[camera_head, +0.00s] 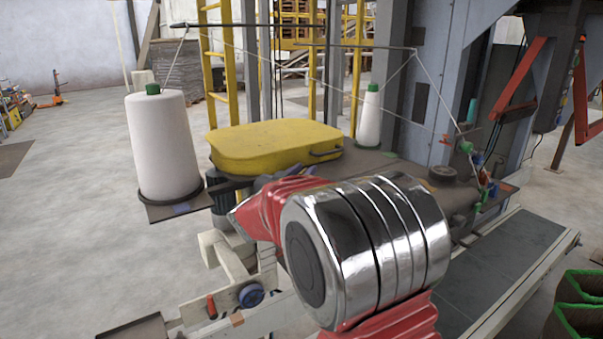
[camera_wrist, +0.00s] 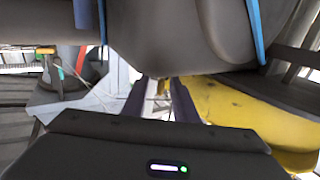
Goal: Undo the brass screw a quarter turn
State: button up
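In the wrist view my gripper (camera_wrist: 158,88) shows its two dark fingers apart, with a bright gap between them. A small yellowish bit shows beyond the fingertips, at the lower edge of a large dark rounded body; I cannot tell whether it is the brass screw. In the head view my red-sleeved arm with its chrome joint covers the middle of the machine. It hides most of my gripper there, and I cannot make out a brass screw.
A yellow cover (camera_head: 270,148) lies on the machine's top, also at right in the wrist view (camera_wrist: 245,112). A large white thread cone (camera_head: 162,145) stands at left, a smaller cone (camera_head: 369,117) behind. A conveyor (camera_head: 505,270) runs at right.

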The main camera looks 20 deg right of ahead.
jog(key=shift+c, duration=0.2)
grip_shut()
jog(key=shift+a, duration=0.35)
jog(key=shift+d, duration=0.3)
